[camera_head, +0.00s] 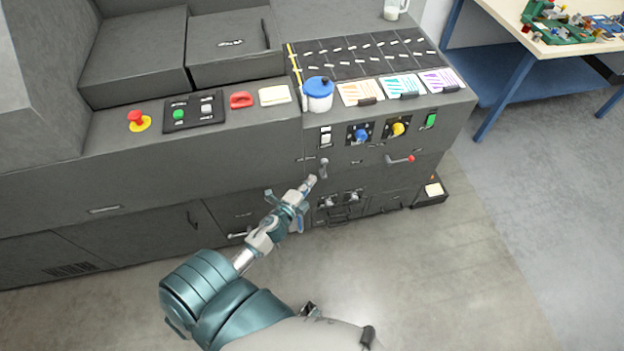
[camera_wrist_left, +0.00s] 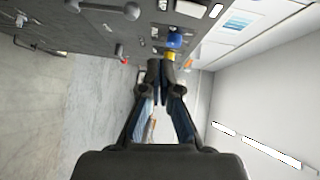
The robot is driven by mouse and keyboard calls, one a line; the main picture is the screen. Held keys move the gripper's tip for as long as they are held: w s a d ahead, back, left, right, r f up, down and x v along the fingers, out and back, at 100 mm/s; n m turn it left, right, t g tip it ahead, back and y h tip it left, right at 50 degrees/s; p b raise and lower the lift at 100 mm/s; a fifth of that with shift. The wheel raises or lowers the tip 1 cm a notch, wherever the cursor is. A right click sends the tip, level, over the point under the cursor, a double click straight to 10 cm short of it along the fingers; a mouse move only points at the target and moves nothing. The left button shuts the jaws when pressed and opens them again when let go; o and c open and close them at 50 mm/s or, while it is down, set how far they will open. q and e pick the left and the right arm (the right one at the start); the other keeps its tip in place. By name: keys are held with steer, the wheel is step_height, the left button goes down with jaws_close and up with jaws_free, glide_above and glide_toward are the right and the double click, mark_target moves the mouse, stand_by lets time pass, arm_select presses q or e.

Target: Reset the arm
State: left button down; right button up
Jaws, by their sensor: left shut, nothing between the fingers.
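My left arm comes in from the lower left in the head view and reaches up towards the front of the grey machine (camera_head: 240,190). My left gripper (camera_head: 309,184) is shut and empty, close in front of the machine's lower panel, beside a small grey lever (camera_head: 323,168). I cannot tell whether it touches the panel. In the left wrist view, the gripper's dark fingers (camera_wrist_left: 161,76) meet at the tips, with nothing between them. My right gripper is not in view.
A workbench (camera_head: 509,14) stands at the upper right. The floor (camera_head: 450,270) right of the arm is clear.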

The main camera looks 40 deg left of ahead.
arm_select(q)
steer(key=s+d+f+n+g, duration=0.1)
steer(key=s+f+n+g, duration=0.3)
steer(key=f, duration=0.6)
steer(key=s+d+f+n+g, duration=0.1)
steer(key=s+f, duration=0.4)
steer(key=f, duration=0.5)
steer(key=s+d+f+n+g, duration=0.1)
steer(key=s+f+n+g, duration=0.3)
steer(key=f, duration=0.7)
steer(key=s+d+f+n+g, duration=0.1)
steer(key=s+d+f+g, duration=0.1)
steer(key=s+f, duration=0.3)
steer(key=s+d+f+n+g, duration=0.2)
steer(key=s+f, duration=0.3)
steer(key=s, duration=0.8)
steer(key=s+d+f+n+g+h, duration=0.1)
steer(key=s+d+f+g, duration=0.2)
steer(key=s, duration=0.6)
steer(key=shift+s+d+f+n, duration=0.2)
steer(key=shift+d+f+n, duration=0.15)
steer(key=shift+f, duration=0.95)
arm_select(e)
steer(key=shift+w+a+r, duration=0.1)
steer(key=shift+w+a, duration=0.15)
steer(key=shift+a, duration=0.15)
